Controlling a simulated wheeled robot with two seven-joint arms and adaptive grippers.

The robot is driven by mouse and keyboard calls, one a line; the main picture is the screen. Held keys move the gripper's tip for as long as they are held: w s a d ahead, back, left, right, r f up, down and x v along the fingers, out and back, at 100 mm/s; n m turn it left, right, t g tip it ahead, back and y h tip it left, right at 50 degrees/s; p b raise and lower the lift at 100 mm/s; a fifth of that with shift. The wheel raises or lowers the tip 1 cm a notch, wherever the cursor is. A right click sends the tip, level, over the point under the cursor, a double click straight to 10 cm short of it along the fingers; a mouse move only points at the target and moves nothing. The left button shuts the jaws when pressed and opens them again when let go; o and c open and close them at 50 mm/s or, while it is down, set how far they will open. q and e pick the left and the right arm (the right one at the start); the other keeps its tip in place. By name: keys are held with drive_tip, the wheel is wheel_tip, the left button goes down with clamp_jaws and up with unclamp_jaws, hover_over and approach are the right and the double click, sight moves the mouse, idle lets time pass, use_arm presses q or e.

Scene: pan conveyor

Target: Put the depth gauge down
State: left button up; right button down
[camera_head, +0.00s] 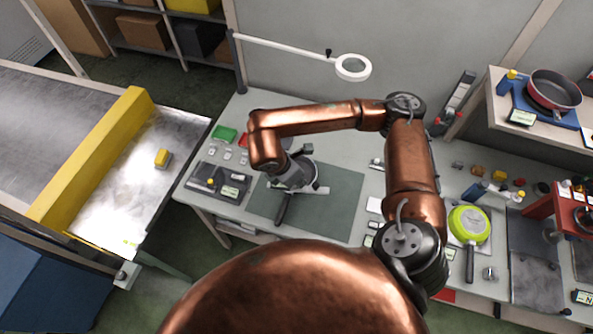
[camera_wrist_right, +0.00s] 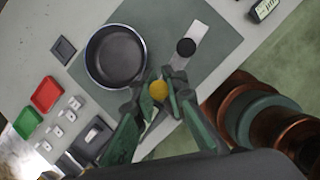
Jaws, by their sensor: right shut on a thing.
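My right gripper (camera_wrist_right: 160,88), on the copper arm, is over the green mat (camera_head: 342,205). It is shut on the depth gauge (camera_wrist_right: 203,38), a pale metal bar with a black knob; a yellow round part shows between the fingertips. In the head view the bar (camera_head: 312,190) sticks out to the right of the gripper. A dark round pan (camera_wrist_right: 117,56) lies on the mat beside the gripper, its handle (camera_head: 281,210) toward the front. The gripper hides much of the pan in the head view. The gap between gauge and mat cannot be told. My left gripper is out of view.
A dark tray (camera_head: 205,192) with small instruments lies left of the mat, with a green tray (camera_head: 224,133) behind it. A conveyor (camera_head: 120,205) with a yellow bar is at the left. A lime pan (camera_head: 469,226) lies at the right. The mat's right part is clear.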

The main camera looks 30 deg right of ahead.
drive_tip(key=shift+d+r+m+g, duration=0.1)
drive_tip(key=shift+m+g, duration=0.3)
drive_tip(key=shift+m, duration=0.8)
drive_tip(key=shift+w+d+f, duration=0.15)
drive_tip(key=shift+w+f, duration=0.05)
drive_tip(key=shift+w, duration=0.05)
drive_tip(key=shift+w+d+f+p, duration=0.2)
drive_tip(key=shift+w+d+f, duration=0.8)
drive_tip(key=shift+w+f, duration=1.05)
drive_tip(key=shift+w+d+f+p, duration=0.15)
drive_tip(key=shift+w+d+f, duration=0.85)
drive_tip(key=shift+w+f, duration=1.05)
drive_tip(key=shift+w+d+f+p, duration=0.2)
drive_tip(key=shift+w+d+f, duration=0.8)
drive_tip(key=shift+w+f, duration=1.05)
drive_tip(key=c, duration=1.9)
unclamp_jaws()
drive_tip(key=shift+s+f, duration=0.15)
drive_tip(key=shift+s, duration=0.05)
drive_tip(key=shift+c, duration=0.2)
drive_tip(key=b+v, duration=0.1)
drive_tip(key=v, duration=1.1)
